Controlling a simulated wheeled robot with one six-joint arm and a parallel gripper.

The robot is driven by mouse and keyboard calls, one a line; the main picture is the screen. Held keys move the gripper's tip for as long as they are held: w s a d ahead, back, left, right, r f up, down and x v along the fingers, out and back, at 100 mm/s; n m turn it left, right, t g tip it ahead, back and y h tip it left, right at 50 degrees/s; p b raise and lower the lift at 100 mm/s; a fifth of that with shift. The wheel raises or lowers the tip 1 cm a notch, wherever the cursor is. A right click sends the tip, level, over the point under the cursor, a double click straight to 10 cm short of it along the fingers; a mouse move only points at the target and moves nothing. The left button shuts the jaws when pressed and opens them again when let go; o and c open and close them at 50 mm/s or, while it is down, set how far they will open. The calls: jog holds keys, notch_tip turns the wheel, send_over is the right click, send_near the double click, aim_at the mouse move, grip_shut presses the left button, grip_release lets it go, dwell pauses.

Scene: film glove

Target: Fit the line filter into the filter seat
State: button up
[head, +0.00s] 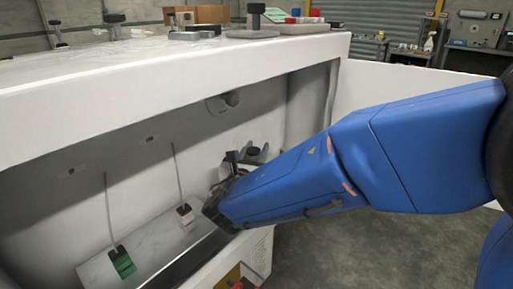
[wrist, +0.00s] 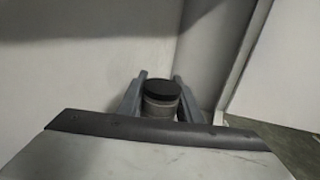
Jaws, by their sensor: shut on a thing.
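A short grey cylinder with a black cap, which looks like the line filter (wrist: 161,100), stands between my two grey fingers in the wrist view. My gripper (wrist: 159,80) is shut on it. In the head view my gripper (head: 246,156) is inside the white recess, near the back wall; the filter is hard to make out there among dark parts. A round grey fitting with a hole (head: 222,102) on the recess's back wall may be the filter seat; I cannot be sure. It is above my gripper and apart from it. The filter's lower end is hidden.
The recess has a white upper edge (head: 180,70) and a side wall at right. A green block (head: 121,263) and a pale block with a dark top (head: 185,214) sit at thin cords on the lower ledge. Several items stand on top of the housing.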

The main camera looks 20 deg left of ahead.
jog(key=shift+f, duration=2.55)
jog(key=shift+f, duration=0.6)
jog(key=shift+d+f, duration=0.1)
jog(key=shift+f, duration=0.25)
jog(key=shift+s+d+f, duration=0.15)
jog(key=shift+f, duration=0.35)
jog(key=shift+a+r, duration=0.4)
jog(key=shift+r, duration=0.2)
jog(key=shift+c, duration=0.6)
